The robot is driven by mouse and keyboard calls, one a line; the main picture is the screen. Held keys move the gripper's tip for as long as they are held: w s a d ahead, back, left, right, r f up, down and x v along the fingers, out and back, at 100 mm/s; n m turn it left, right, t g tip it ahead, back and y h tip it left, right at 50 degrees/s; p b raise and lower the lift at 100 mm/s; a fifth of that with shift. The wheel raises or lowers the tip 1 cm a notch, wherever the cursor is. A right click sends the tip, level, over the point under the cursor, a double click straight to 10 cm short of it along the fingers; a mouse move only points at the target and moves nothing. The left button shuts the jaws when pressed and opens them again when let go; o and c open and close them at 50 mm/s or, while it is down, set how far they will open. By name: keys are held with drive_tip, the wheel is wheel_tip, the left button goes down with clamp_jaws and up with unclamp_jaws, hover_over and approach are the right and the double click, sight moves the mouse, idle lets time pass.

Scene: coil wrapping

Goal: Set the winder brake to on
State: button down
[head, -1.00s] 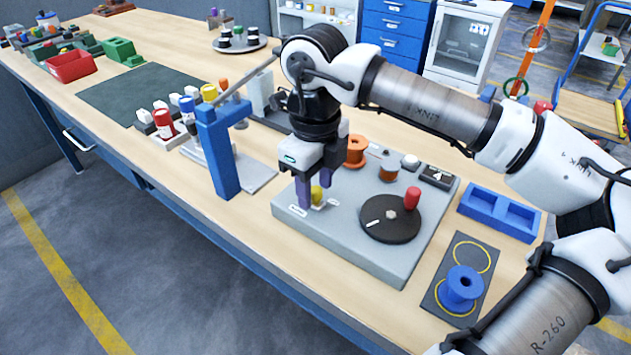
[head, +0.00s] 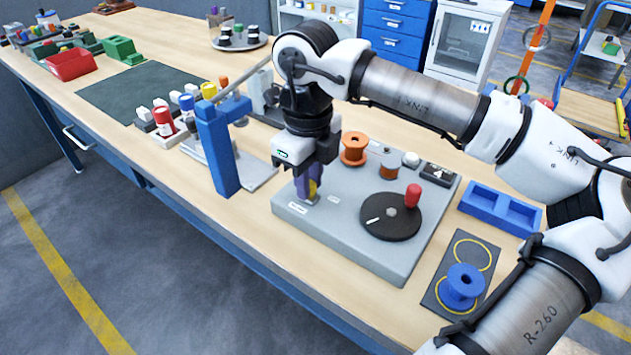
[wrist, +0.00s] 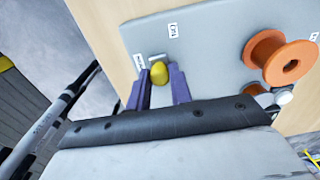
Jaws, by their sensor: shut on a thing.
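The winder is a grey base plate (head: 345,232) on the bench. Its brake lever has a yellow knob (head: 312,187) at the plate's left side, between two small white labels too small to read in the head view. My gripper (head: 308,192) is shut on the yellow knob, with its purple fingers pointing down. In the wrist view the knob (wrist: 158,72) shows between the two fingertips (wrist: 160,80), close to one white label (wrist: 139,61); the other label (wrist: 173,30) is farther off. The lever's lower part is mostly hidden by the fingers.
The plate also bears a black disc (head: 390,222) with a red handle (head: 413,194) and an orange spool (head: 354,147). A blue post (head: 217,155) stands close left of my gripper. A blue tray (head: 500,208) and a blue spool (head: 462,285) lie to the right.

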drive_tip(key=shift+w+a+f, duration=0.1)
drive_tip(key=shift+w+a, duration=0.55)
drive_tip(key=shift+a, duration=0.25)
drive_tip(key=c, duration=1.3)
unclamp_jaws()
drive_tip(key=shift+w+a, duration=0.1)
drive_tip(key=shift+a, duration=0.05)
drive_tip(key=shift+o, duration=0.2)
wheel_tip(320, 180, up, 14)
drive_tip(key=shift+b, duration=0.4)
